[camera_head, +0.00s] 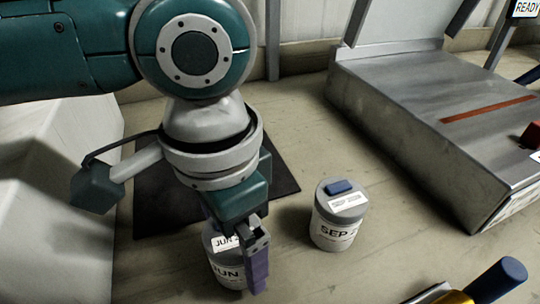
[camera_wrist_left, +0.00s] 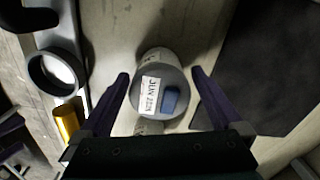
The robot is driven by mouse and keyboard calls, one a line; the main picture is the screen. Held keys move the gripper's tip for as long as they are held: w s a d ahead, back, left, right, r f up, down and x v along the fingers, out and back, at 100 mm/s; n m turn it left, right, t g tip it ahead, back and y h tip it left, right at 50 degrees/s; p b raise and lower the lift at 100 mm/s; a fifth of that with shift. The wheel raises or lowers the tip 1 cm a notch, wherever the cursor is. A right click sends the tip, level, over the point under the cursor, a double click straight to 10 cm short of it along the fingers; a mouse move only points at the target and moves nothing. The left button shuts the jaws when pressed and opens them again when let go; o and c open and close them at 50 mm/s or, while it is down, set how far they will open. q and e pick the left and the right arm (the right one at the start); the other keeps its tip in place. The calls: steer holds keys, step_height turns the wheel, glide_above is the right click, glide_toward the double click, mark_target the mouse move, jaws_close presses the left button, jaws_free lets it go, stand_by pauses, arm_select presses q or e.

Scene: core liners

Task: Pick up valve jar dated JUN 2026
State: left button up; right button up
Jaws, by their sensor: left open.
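The valve jar with a JUN label (camera_head: 228,273) stands upright on the table, partly hidden behind my left gripper in the head view. In the left wrist view its lid, with a blue block and a tag reading JUN 2026 (camera_wrist_left: 151,95), lies between the fingers. My left gripper (camera_head: 245,262) points down over this jar. Its purple fingers are open, one on each side of the jar, with small gaps showing in the left wrist view (camera_wrist_left: 160,78). A second jar labelled SEP (camera_head: 337,226) stands upright to the right. My right gripper is not in view.
A dark mat (camera_head: 157,205) lies under and behind my left wrist. A large grey metal unit (camera_head: 420,120) with a red stripe fills the right. A blue and yellow handled object (camera_head: 497,280) lies at the lower right. Bare table lies around the SEP jar.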

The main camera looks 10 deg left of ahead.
arm_select(q)
steer(key=shift+c, duration=0.2)
steer(key=c, duration=1.4)
steer(key=shift+o, duration=0.2)
steer(key=shift+r, duration=0.1)
